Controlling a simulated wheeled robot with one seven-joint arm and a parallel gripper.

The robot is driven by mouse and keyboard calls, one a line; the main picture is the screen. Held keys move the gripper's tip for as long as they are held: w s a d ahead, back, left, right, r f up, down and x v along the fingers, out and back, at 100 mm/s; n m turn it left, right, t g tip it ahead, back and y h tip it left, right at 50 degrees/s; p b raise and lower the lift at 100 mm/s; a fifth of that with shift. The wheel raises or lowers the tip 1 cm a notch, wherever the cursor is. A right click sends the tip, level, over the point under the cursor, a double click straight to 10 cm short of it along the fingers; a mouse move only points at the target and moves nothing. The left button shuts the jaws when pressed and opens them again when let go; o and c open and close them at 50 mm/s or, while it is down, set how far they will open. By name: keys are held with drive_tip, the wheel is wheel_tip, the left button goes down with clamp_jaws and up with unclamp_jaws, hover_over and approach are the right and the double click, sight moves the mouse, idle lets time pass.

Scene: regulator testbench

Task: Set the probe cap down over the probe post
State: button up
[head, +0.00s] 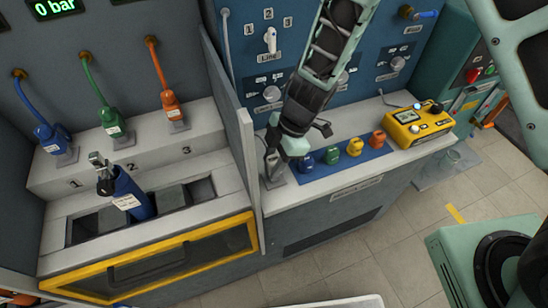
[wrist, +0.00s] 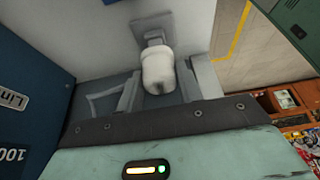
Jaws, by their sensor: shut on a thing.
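The probe cap (wrist: 157,68) is a pale, rounded cylinder held between the two grey fingers of my gripper (wrist: 158,84) in the wrist view. In the head view my gripper (head: 275,152) is low over the bench at the left end of the blue mat, close to the white partition. A grey base plate (head: 274,181) stands below it. The plate also shows just past the cap in the wrist view (wrist: 152,30). The probe post itself is hidden by the cap and fingers. I cannot tell whether the cap is around the post or above it.
Coloured pieces (head: 354,147) stand in a row on the blue mat (head: 318,171) to the right. A yellow meter (head: 417,122) is beyond them. The partition (head: 246,165) is close on the left. The panel (head: 255,60) with knobs rises behind.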

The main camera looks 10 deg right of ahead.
drive_tip(key=shift+f+b, duration=0.45)
drive_tip(key=shift+f, duration=0.6)
drive_tip(key=o, duration=1.2)
drive_tip(key=shift+c, duration=0.2)
drive_tip(key=p+v, duration=0.3)
drive_tip(key=v, duration=1.4)
drive_tip(key=shift+d+r, duration=0.15)
drive_tip(key=shift+w, duration=0.1)
